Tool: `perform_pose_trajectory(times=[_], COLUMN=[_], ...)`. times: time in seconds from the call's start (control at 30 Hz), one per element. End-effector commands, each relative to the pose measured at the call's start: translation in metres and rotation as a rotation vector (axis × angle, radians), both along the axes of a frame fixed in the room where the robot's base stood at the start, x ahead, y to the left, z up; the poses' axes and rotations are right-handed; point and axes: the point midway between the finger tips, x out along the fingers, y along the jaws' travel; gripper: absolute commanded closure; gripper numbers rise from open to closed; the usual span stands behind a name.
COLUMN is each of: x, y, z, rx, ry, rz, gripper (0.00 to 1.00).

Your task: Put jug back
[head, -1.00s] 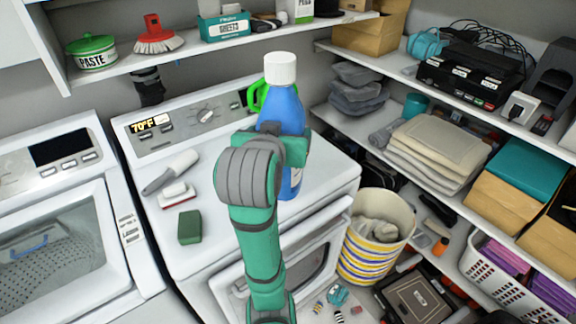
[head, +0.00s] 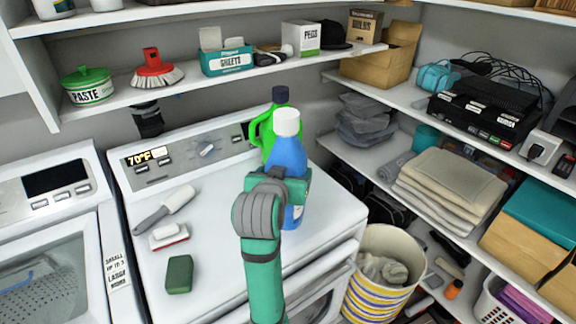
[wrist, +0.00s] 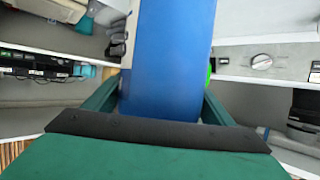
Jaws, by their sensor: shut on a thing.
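A blue jug-like bottle with a white cap (head: 287,158) is upright in my gripper (head: 292,188), over the right part of the white machine's top (head: 225,215). My gripper is shut on its body; the wrist view shows the blue body (wrist: 165,60) between the two fingers. I cannot tell whether its base touches the machine top. A green jug with a dark cap and a side handle (head: 262,133) stands just behind it, partly hidden by the blue bottle.
A white-handled brush (head: 165,208), a small red-and-white brush (head: 169,236) and a green sponge (head: 179,274) lie on the machine's left part. The shelf above (head: 205,82) holds a paste tin, red brush and boxes. A striped basket (head: 375,290) stands at the right.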

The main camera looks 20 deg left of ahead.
Motion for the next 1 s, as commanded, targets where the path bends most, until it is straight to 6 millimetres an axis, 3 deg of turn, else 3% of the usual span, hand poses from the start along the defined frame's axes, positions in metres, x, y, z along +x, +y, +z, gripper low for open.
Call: perform_pose_trajectory(times=[0.27, 0.6, 1.0], x=[0.003, 0.005, 0.004], y=[0.003, 0.005, 0.007], z=[-0.007, -0.040, -0.043], rx=[0.002, 0.003, 0.003], ry=[-0.010, -0.009, -0.012], rz=[0.002, 0.004, 0.006], gripper=[0.86, 0.86, 0.86])
